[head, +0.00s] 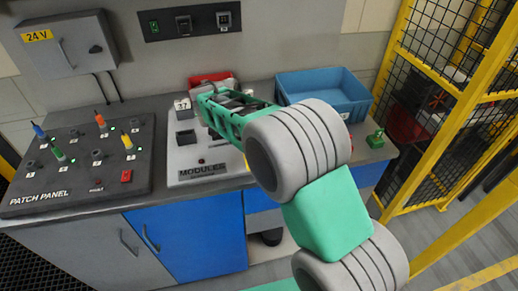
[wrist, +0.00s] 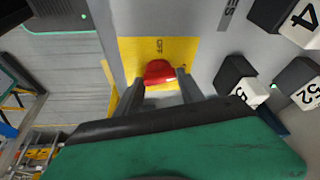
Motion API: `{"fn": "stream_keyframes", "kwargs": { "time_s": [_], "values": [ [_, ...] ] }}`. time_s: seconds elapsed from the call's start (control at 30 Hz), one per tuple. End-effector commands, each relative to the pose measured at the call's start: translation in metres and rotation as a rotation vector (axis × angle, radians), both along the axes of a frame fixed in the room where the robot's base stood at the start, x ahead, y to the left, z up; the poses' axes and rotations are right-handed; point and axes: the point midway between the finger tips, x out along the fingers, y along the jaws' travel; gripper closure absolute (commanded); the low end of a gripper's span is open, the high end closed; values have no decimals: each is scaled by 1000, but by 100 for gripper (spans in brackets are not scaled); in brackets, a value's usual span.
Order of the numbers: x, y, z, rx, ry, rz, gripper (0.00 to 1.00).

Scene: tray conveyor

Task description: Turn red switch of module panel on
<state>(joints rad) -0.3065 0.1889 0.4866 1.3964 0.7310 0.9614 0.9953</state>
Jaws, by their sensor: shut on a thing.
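The red switch (wrist: 158,71) sits on a yellow plate (wrist: 130,48) with an OFF label beside it, in the upper middle of the wrist view. My gripper (wrist: 161,84) has one dark finger on each side of the switch and is shut on it. In the head view the module panel (head: 205,174) is a light grey slab on the bench. There my arm covers the panel's right part, and the switch and fingertips are hidden. I cannot tell the lever's exact tilt.
White numbered modules (wrist: 243,91) on dark sockets stand right of the switch in the wrist view. In the head view a patch panel (head: 100,178) with coloured plugs lies left, a blue bin (head: 345,88) behind right, and a yellow-framed mesh fence (head: 440,90) stands far right.

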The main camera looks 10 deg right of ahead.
Motion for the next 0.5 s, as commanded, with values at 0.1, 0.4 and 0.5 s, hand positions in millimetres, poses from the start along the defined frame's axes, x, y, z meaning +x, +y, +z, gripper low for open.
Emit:
{"fn": "stream_keyframes", "kwargs": {
  "time_s": [0.1,0.4,0.5],
  "values": [
    [1,1,0,0,1,-85,95],
    [2,1,1,0,-1,-227,95],
    [2,0,0,0,0,-250,95]
  ]
}}
